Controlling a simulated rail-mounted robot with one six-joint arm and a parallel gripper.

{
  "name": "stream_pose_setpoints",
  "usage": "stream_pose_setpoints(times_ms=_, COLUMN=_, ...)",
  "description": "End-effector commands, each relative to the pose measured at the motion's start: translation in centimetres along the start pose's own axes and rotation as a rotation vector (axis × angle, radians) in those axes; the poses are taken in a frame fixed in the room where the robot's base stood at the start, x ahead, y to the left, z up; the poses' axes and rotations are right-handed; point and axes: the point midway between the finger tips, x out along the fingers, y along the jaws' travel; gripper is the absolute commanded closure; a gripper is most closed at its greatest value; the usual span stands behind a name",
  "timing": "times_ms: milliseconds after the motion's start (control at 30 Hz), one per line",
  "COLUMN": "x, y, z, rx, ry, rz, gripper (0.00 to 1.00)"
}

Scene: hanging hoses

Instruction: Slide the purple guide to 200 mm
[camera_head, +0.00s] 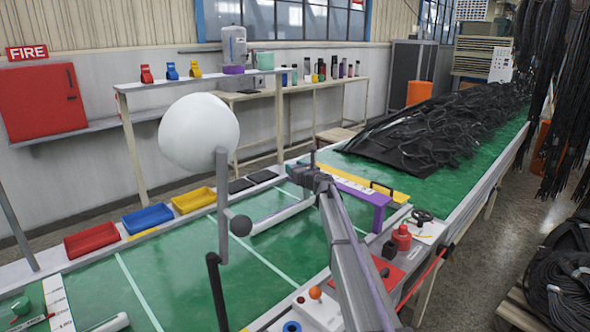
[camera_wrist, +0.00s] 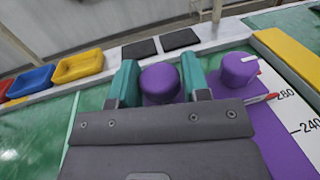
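The purple guide is in the wrist view, with a flat purple plate (camera_wrist: 285,150) and two round purple knobs. My gripper (camera_wrist: 160,85) has its teal fingers on both sides of the left knob (camera_wrist: 160,80), apparently touching it. The other knob (camera_wrist: 238,70), with a white mark, stands free to the right. In the head view my gripper (camera_head: 306,178) is low over the green table, and my arm hides much of the guide.
A yellow strip (camera_wrist: 290,55) borders the scale. Red (camera_head: 91,240), blue (camera_head: 147,218) and yellow (camera_head: 194,200) trays line the far table edge beside two black pads (camera_wrist: 160,44). Black hoses (camera_head: 440,130) heap at the far end.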

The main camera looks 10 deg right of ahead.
Motion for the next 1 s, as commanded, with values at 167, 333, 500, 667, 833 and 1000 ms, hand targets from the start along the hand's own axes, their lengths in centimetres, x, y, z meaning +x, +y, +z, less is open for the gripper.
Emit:
stream_pose_setpoints(times_ms=167, x=0.0, y=0.0, z=0.0, rx=0.0, ry=0.0, rz=0.0, gripper=0.74)
stream_pose_setpoints(times_ms=333, x=0.0, y=0.0, z=0.0, rx=0.0, ry=0.0, rz=0.0, gripper=0.91)
stream_pose_setpoints(times_ms=500, x=0.0, y=0.0, z=0.0, rx=0.0, ry=0.0, rz=0.0, gripper=1.0)
stream_pose_setpoints(times_ms=667, x=-1.0, y=-0.2, z=0.0, rx=0.0, ry=0.0, rz=-0.001, gripper=1.0)
stream_pose_setpoints(times_ms=833, x=-4.4, y=-0.7, z=0.0, rx=0.0, ry=0.0, rz=-0.002, gripper=1.0)
stream_pose_setpoints(times_ms=1000, x=-7.6, y=-1.4, z=0.0, rx=0.0, ry=0.0, rz=-0.001, gripper=1.0)
